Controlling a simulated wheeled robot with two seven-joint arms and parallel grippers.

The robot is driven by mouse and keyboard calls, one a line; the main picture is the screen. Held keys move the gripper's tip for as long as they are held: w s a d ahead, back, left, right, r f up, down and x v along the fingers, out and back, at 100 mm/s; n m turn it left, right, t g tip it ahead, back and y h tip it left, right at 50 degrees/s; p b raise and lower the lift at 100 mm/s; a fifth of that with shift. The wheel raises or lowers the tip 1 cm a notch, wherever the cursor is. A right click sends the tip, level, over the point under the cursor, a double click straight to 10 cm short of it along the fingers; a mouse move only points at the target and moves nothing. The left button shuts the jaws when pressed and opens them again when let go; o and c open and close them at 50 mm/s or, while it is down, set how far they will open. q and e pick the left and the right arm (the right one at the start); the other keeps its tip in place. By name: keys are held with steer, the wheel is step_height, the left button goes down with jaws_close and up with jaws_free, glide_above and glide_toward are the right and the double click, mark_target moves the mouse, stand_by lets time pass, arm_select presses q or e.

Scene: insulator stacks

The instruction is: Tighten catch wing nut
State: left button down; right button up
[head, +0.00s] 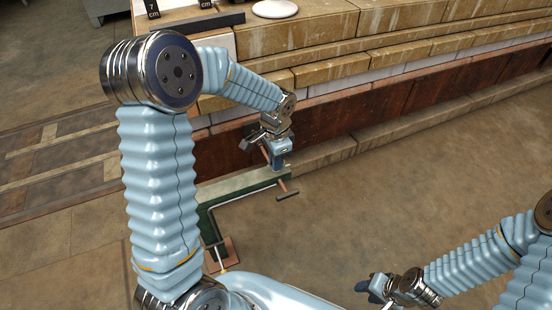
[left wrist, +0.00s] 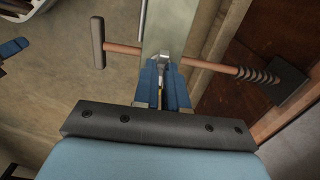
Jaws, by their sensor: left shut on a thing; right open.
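My left gripper (head: 279,155) points down at the end of a green beam beside the brick wall. In the left wrist view its blue fingers (left wrist: 163,85) are shut on a small grey metal piece, which looks like the catch wing nut (left wrist: 164,57). The nut sits where a copper-coloured rod (left wrist: 215,67) crosses the pale green beam (left wrist: 168,30). The rod has a dark crossbar (left wrist: 97,42) at the left and a coil (left wrist: 258,76) against a dark plate (left wrist: 291,82) at the right. My right gripper (head: 372,287) is open and empty, low at the right.
The stepped brick wall (head: 330,68) runs along the back, with a rust-brown band (head: 400,98) below. A white disc (head: 275,9) and dark numbered blocks (head: 152,8) stand on top. The brown floor (head: 400,190) at right is clear.

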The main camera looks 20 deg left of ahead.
stand_by(0.3)
arm_select(q)
steer(key=c, duration=1.2)
jaws_free()
step_height(320, 180, up, 14)
steer(key=shift+f+p, duration=0.1)
steer(key=shift+p, duration=0.8)
steer(key=shift+s, duration=0.1)
